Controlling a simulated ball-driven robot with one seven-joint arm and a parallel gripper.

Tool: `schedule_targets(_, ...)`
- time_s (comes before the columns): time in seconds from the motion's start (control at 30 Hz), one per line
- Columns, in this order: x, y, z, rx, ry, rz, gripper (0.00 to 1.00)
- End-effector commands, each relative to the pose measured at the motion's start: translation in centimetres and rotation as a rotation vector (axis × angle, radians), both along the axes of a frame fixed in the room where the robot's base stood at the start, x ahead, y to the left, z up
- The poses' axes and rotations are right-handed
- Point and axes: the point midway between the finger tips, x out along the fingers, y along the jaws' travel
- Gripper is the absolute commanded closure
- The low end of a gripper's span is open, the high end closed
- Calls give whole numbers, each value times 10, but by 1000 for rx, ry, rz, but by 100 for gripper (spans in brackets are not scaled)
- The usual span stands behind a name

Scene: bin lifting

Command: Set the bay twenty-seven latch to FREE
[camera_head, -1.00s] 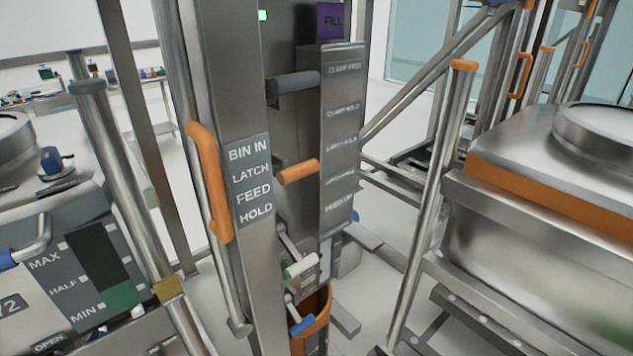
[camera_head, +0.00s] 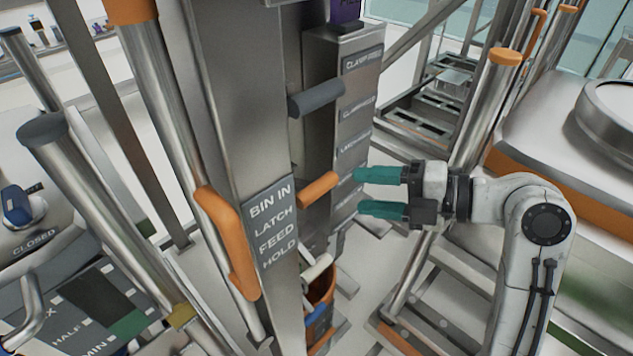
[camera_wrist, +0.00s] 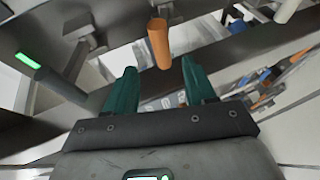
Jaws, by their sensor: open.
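In the wrist view, the orange lever (camera_wrist: 159,43) is ahead, between the lines of my two open fingers (camera_wrist: 158,70). No contact shows.
A white-ended lever (camera_head: 317,270) is lower down.

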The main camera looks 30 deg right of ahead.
Motion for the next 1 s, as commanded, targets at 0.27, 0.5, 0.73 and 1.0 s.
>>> schedule_targets(0.27, 34, 32, -12, 2, 8, 4, 45)
schedule_targets(0.5, 61, 55, -21, 2, 7, 1, 45)
schedule_targets(0.73, 71, 63, -27, 1, 6, -1, 45)
schedule_targets(1.0, 71, 64, -27, 1, 6, -1, 46)
